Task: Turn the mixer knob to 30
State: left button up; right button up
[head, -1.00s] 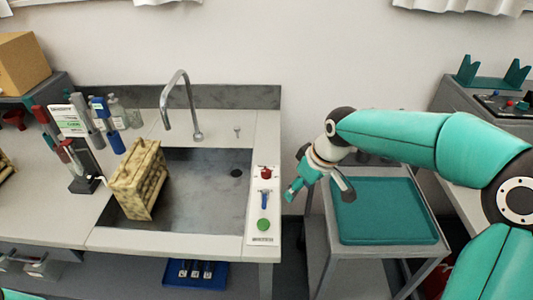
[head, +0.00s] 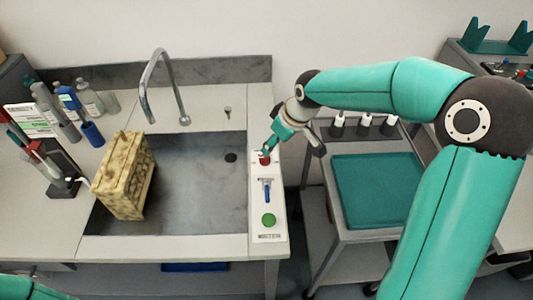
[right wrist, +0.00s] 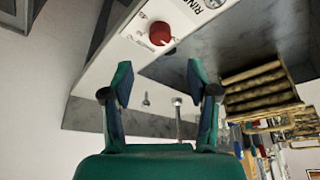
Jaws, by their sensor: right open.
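A white control panel (head: 268,237) runs along the right side of the sink counter. It carries a red knob (head: 264,160) at its far end, a blue lever (head: 267,192) in the middle and a green button (head: 268,220) near the front. The red knob also shows in the right wrist view (right wrist: 160,33), beyond the fingertips, with dial marks around it. My right gripper (head: 293,142) is open and empty, close to the red knob; one finger partly overlaps the knob in the head view. It shows open in the right wrist view (right wrist: 160,75). My left gripper is out of view.
The sink (head: 195,205) with a tall faucet (head: 165,85) lies left of the panel, with a yellowish rack (head: 123,178) in it. Pipettes and bottles stand on the left counter. A cart with a teal tray (head: 375,190) stands right of the counter.

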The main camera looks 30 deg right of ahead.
aim_at(266, 158)
jog(key=p+x, duration=0.1)
jog(key=x, duration=0.8)
jog(key=shift+f, duration=0.15)
jog(key=shift+c, duration=0.3)
grip_shut()
